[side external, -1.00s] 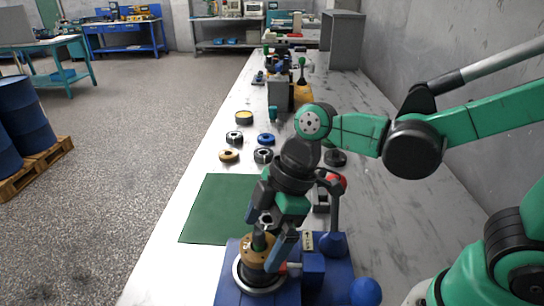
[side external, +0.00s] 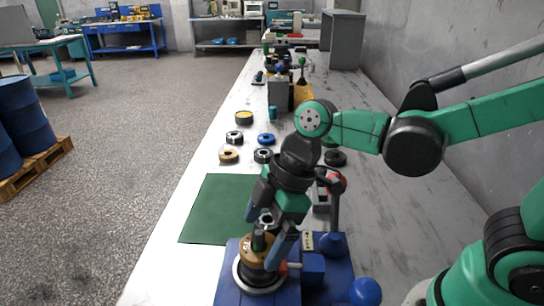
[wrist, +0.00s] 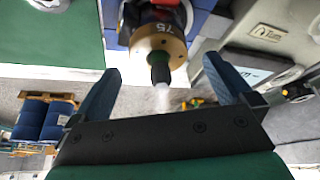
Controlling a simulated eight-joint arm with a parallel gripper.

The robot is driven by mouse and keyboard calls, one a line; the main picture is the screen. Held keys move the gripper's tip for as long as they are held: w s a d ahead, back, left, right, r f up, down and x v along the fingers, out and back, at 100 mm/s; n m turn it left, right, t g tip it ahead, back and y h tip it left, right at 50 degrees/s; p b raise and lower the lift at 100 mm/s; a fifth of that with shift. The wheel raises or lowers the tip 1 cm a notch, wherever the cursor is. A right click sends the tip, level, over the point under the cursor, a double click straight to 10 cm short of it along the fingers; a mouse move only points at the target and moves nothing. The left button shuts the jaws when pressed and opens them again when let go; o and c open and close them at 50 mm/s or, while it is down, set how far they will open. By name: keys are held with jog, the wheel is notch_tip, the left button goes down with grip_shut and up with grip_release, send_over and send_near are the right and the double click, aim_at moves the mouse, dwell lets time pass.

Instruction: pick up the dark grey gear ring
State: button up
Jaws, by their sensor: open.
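Several small rings lie on the bench beyond the green mat in the side view. A dark grey ring (side external: 263,155) is nearest the mat on the right, and a similar dark ring with a light centre (side external: 234,138) lies behind it to the left. I cannot tell which is the gear ring. My gripper (side external: 267,227) is well apart from both, low over the blue fixture. Its blue fingers are spread and empty around the top of a brass part (side external: 259,252) with a dark stem. In the wrist view my gripper (wrist: 162,72) straddles the stem (wrist: 160,68).
A tan ring (side external: 228,156), a blue ring (side external: 266,139) and a yellow-topped ring (side external: 244,117) lie near the dark ones. A black round part (side external: 335,158) is to the right. The green mat (side external: 215,212) is bare.

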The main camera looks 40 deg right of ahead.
notch_tip(320, 180, up, 5)
jog(key=m+g+h, duration=0.2)
jog(key=m+h, duration=0.2)
jog(key=m, duration=0.7)
send_over(268, 215)
jog(key=f, duration=1.5)
jog(key=shift+s+a, duration=0.4)
grip_shut()
